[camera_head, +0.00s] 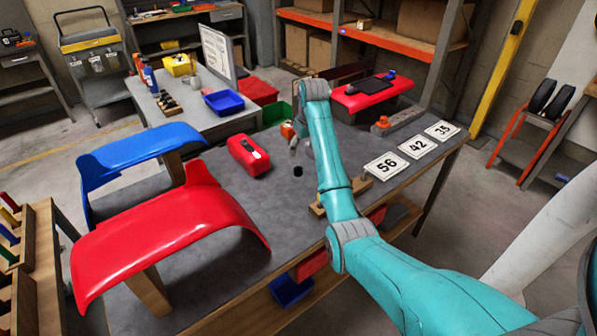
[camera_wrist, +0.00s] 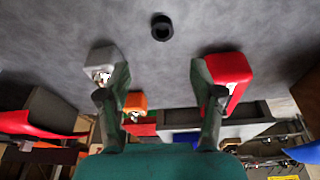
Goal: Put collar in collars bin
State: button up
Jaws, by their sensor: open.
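A small black ring-shaped piece, likely the collar (camera_head: 298,171), stands on the grey tabletop (camera_head: 225,200). In the wrist view the collar (camera_wrist: 162,28) sits at the top middle, beyond the fingertips and apart from them. My gripper (camera_wrist: 160,80) is open and empty, its two fingers spread with clear space between them. In the head view my arm hides most of the gripper. No bin label for collars is readable. Blue (camera_head: 223,102), red (camera_head: 258,91) and green (camera_head: 277,113) bins show at the back.
A red case (camera_head: 246,156) lies left of the collar. An orange object (camera_head: 287,130) stands behind it. Number cards (camera_head: 387,165) lie at the right. Red (camera_head: 165,235) and blue (camera_head: 140,148) curved panels fill the left. The tabletop around the collar is clear.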

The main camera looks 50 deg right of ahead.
send_over(298, 169)
jog(key=s, duration=0.2)
jog(key=x, duration=0.3)
jog(key=a+x, duration=0.1)
jog(key=x, duration=0.1)
jog(key=shift+s+d+f, duration=0.1)
jog(key=shift+s+f, duration=0.25)
jog(key=shift+x, duration=2.6)
jog(key=shift+s, duration=0.15)
grip_shut()
